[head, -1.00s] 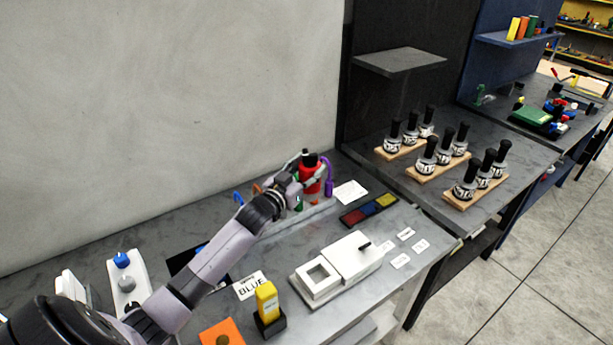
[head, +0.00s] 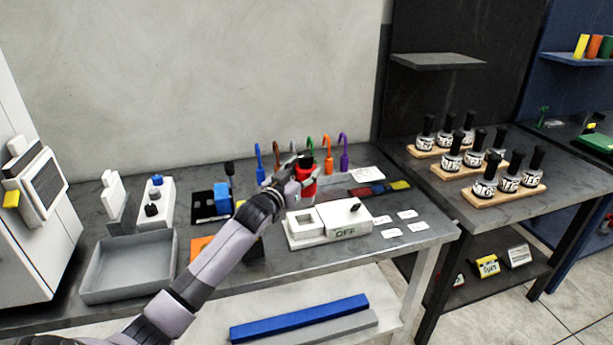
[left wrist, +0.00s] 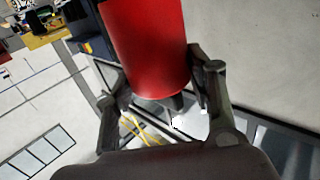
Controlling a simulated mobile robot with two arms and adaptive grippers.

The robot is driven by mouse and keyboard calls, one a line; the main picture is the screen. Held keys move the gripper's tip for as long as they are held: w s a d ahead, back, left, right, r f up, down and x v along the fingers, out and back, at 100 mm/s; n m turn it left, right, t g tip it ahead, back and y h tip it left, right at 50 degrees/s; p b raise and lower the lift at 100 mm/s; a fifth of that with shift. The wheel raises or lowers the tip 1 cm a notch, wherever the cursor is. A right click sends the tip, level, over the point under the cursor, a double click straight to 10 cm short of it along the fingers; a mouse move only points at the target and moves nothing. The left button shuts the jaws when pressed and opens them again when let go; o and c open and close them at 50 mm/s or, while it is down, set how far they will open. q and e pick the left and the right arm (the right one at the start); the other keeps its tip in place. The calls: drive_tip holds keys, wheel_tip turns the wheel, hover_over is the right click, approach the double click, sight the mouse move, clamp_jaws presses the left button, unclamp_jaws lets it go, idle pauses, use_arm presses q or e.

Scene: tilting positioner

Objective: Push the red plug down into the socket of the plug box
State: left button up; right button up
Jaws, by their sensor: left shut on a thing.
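The red plug (head: 308,187) is a red cylinder with a dark top in the head view. My left gripper (head: 301,172) is shut on it and holds it behind the plug box. In the left wrist view the plug (left wrist: 147,45) fills the space between the fingers of the gripper (left wrist: 158,85), with a dark end showing. The white plug box (head: 342,222) sits on the bench, with a square socket (head: 304,222) at its left, a black lever on top and an OFF label in front. The socket looks empty. My right gripper is not in view.
Coloured hooks, including a purple one (head: 343,158), stand behind. A grey tray (head: 130,268) and a switch panel (head: 155,203) are on the left.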

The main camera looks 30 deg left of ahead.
use_arm(q)
drive_tip(key=shift+w+a+f, duration=0.1)
drive_tip(key=shift+w+a, duration=0.05)
drive_tip(key=shift+a, duration=0.3)
drive_tip(key=shift+d+p, duration=0.2)
drive_tip(key=shift+p, duration=0.2)
drive_tip(key=shift+f+b, duration=0.6)
drive_tip(key=shift+f, duration=0.05)
drive_tip(key=shift+f+b, duration=1.3)
drive_tip(key=shift+f, duration=0.95)
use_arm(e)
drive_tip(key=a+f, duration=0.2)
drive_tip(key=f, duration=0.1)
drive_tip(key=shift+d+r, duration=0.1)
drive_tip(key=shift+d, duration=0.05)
